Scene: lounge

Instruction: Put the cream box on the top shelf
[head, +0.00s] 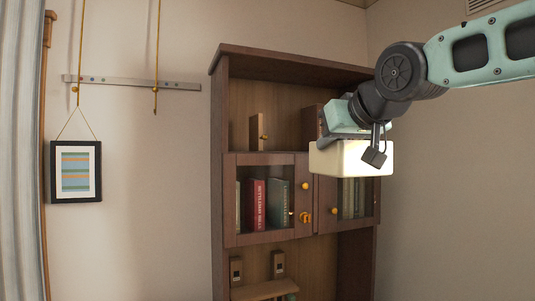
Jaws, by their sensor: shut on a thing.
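The cream box (338,159) is in the head view, right of centre, held up in front of the cabinet's right side. My gripper (374,150) is shut on it from above, with a dark finger against the box's near face. The far finger is hidden. The wooden cabinet (218,190) has an open top shelf (240,150) above its glass doors. The box overlaps the shelf's right end in the picture; I cannot tell how far in front of it the box is. A small wooden block-like thing with a knob (257,132) stands on that shelf.
A brown upright thing (311,122) stands at the shelf's right, partly behind my gripper. Books (258,203) stand behind the glass doors, which have orange knobs (304,186). The cabinet's top board (290,64) overhangs the shelf.

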